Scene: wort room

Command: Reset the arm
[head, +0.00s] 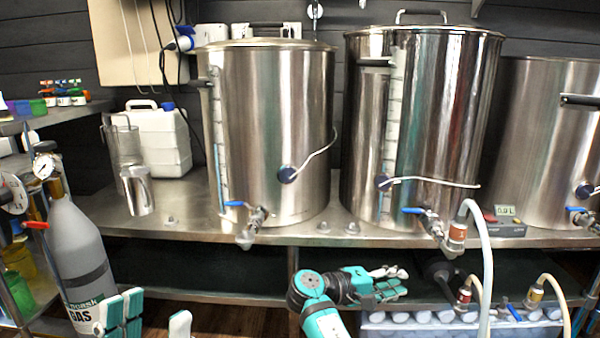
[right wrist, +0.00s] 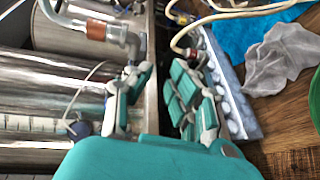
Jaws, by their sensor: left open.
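My left gripper (head: 152,318) shows at the bottom left of the head view, with its teal and grey fingers apart and nothing seen between them. It is in front of and beside the grey gas cylinder (head: 82,255). My right arm reaches in from the bottom centre of the head view. My right gripper (head: 398,282) is below the table's front edge, under the middle kettle (head: 420,120). In the right wrist view its fingers (right wrist: 160,92) are spread with an empty gap between them.
Steel kettles with taps stand on a steel table (head: 180,220). A hose (head: 487,260) hangs from the middle kettle's tap, right of my right gripper. A white canister (head: 162,140) stands at the left.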

